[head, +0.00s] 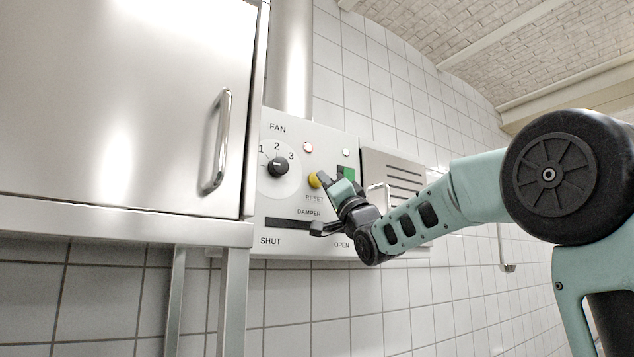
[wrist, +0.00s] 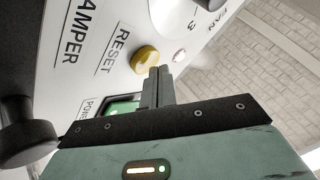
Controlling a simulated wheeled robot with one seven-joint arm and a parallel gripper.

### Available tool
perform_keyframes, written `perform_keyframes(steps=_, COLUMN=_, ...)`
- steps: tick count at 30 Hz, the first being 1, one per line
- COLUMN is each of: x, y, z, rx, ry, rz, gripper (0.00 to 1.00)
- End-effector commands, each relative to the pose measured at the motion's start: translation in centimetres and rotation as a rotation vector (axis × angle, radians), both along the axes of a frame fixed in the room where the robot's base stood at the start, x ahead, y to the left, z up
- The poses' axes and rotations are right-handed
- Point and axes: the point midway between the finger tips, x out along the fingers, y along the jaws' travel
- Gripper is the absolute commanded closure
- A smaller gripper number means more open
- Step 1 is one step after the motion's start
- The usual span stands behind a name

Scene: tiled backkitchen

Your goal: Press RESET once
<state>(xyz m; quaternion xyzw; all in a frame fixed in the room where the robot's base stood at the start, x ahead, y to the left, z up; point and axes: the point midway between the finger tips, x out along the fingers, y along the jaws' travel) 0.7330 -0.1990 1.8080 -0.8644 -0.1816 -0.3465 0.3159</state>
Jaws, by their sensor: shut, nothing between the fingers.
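The RESET button is a yellow round knob (head: 314,180) on the grey control panel (head: 270,228), above the word RESET. It also shows in the wrist view as a yellow button (wrist: 145,59). My gripper (head: 323,177) is shut and empty, its fingertips right at the yellow button in the head view. In the wrist view my fingertips (wrist: 154,72) lie over the button's lower right edge. I cannot tell whether they touch it or whether it is pushed in.
The panel also has a FAN dial (head: 278,167), a green switch (head: 347,174) close to my gripper, a DAMPER slider (head: 318,229) below it and two small lamps. A steel cabinet (head: 130,110) with a handle stands at left. A louvred box (head: 405,165) is at right.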

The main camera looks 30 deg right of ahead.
Motion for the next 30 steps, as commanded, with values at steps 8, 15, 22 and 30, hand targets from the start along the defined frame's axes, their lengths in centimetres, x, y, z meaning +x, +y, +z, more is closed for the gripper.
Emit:
perform_keyframes(steps=8, x=0.09, y=-0.01, z=0.01, rx=0.000, ry=0.000, rz=0.000, gripper=1.00)
perform_keyframes(steps=15, x=0.23, y=-0.01, z=-0.01, rx=0.000, ry=0.000, rz=0.000, gripper=1.00)
perform_keyframes(steps=22, x=0.50, y=-0.01, z=-0.01, rx=0.000, ry=0.000, rz=0.000, gripper=1.00)
perform_keyframes(steps=30, x=0.82, y=0.00, z=-0.03, rx=0.000, ry=0.000, rz=0.000, gripper=1.00)
